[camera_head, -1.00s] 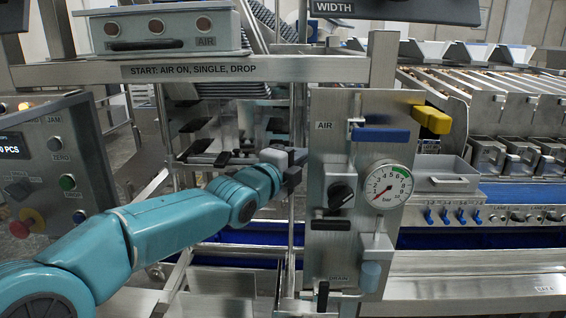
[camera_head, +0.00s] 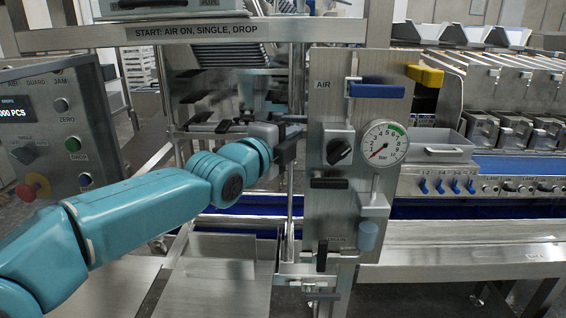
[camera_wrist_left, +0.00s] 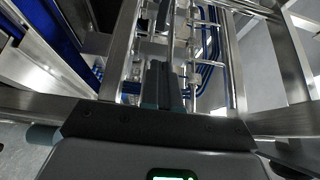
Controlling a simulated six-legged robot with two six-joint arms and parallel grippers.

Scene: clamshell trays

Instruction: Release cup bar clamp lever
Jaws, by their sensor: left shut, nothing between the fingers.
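My left gripper (camera_head: 228,127) reaches in from the left, inside the steel frame behind the AIR panel. Its dark fingers are shut and empty; they also show in the left wrist view (camera_wrist_left: 158,82), pointing up the picture toward a row of metal fittings. The gripper body and wrist partly hide this area. My right gripper is in neither view.
The AIR panel (camera_head: 318,215) with a blue handle (camera_head: 376,91) and a pressure gauge (camera_head: 384,142) stands right of my wrist. A control box (camera_head: 100,115) stands at left. In the wrist view, blue hoses (camera_wrist_left: 208,75) and steel rails (camera_wrist_left: 232,60) flank the fingers closely.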

